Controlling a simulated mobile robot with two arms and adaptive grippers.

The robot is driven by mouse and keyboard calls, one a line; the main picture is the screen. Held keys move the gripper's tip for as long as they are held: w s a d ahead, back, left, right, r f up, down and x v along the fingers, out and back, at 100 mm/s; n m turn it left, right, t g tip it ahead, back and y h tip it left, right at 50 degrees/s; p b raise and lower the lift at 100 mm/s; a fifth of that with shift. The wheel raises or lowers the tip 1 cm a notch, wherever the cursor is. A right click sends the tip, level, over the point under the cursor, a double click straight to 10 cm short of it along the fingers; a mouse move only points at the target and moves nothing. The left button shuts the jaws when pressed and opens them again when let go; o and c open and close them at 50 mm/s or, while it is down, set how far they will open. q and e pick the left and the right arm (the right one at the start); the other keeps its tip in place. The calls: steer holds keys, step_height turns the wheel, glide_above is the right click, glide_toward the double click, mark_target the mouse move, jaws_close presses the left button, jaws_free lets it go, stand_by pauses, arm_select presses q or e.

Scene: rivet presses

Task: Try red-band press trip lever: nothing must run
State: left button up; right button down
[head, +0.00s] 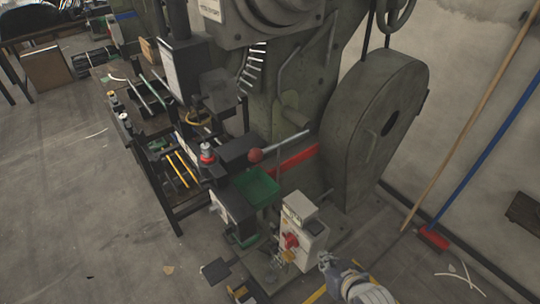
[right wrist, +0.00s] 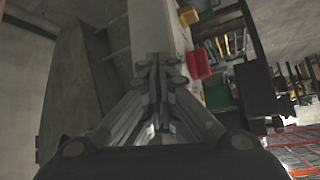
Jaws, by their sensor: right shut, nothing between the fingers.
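The red-band press (head: 270,100) is a dark green machine with a large flywheel guard. Its red band (head: 293,159) runs low across the frame. A lever with a red ball knob (head: 255,155) sticks out just above the band, with a pale rod behind it. A pale switch box (head: 303,230) with a red rotary handle (head: 290,240) on yellow stands in front. My right gripper (head: 325,260) is beside the box's lower right, apart from the lever. In the right wrist view my right gripper (right wrist: 158,62) is shut and empty. My left gripper is out of view.
A green bin (head: 258,187) hangs below the knob. A dark rack (head: 165,160) with tools stands left. A broom with a red head (head: 433,238) leans at the right wall. A red bin (right wrist: 198,65) shows in the right wrist view. The left floor is mostly clear.

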steer(key=w+a+r+t+y, duration=0.2)
steer(key=r+t, duration=0.1)
steer(key=r, duration=0.5)
steer(key=w+a+r+t+y, duration=0.2)
steer(key=w+a+r+y, duration=0.1)
steer(key=r, duration=0.6)
steer(key=w+a+r+t+y, duration=0.2)
steer(key=r+t+y, duration=0.1)
steer(key=r, duration=0.6)
steer(key=shift+w+a+t+b, duration=0.25)
steer(key=shift+w+t+b, duration=0.05)
steer(key=shift+r, duration=0.1)
steer(key=w+a+f+p, duration=0.1)
steer(key=w+a+p, duration=0.2)
steer(key=w+a, duration=0.4)
steer(key=shift+w, duration=1.1)
